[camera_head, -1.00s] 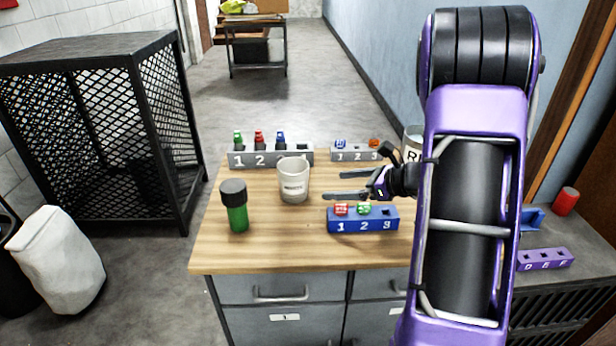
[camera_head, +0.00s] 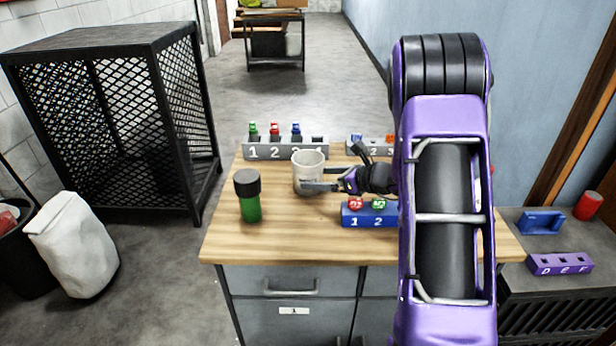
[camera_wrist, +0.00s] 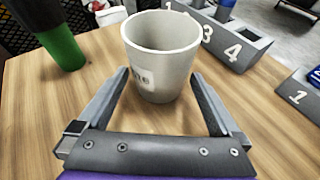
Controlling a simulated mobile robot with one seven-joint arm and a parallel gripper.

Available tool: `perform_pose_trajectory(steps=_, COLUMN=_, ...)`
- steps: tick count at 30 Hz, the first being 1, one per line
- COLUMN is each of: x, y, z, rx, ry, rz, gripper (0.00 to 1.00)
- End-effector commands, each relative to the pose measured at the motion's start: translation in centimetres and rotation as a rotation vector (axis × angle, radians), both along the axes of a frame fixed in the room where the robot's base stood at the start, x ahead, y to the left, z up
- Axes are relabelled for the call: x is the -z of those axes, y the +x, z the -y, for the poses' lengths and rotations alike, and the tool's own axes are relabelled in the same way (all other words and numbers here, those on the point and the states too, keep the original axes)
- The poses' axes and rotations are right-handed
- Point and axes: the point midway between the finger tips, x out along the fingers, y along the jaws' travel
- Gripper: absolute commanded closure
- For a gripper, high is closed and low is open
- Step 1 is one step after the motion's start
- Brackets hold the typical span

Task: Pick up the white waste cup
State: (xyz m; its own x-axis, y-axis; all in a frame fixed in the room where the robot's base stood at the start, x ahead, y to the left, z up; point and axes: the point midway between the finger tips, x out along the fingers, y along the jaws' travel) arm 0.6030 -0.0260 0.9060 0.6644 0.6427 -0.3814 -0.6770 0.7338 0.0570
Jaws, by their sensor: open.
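The white waste cup (camera_head: 308,172) stands upright on the wooden table, with a printed label on its side. It also shows in the wrist view (camera_wrist: 162,62), where its inside looks empty. My gripper (camera_head: 318,180) comes in from the right, low over the table. In the wrist view my gripper (camera_wrist: 160,88) is open, with one finger on each side of the cup's near part. The fingertips reach about alongside the cup; whether they touch it I cannot tell.
A green bottle with a black cap (camera_head: 247,195) stands left of the cup. A grey numbered rack (camera_head: 285,150) with several coloured vials is behind it. A blue numbered rack (camera_head: 370,215) with red and green pieces is at front right. The front of the tabletop is bare.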

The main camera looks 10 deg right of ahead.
Motion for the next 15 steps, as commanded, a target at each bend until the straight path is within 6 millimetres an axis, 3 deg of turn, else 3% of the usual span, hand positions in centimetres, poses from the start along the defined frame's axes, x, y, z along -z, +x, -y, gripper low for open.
perform_pose_trajectory(steps=9, x=1.9, y=3.0, z=-3.1, rx=-0.004, ry=0.001, rz=-0.002, gripper=0.0)
perform_pose_trajectory(steps=15, x=2.1, y=3.5, z=-3.4, rx=-0.001, ry=0.0, rz=-0.002, gripper=0.0)
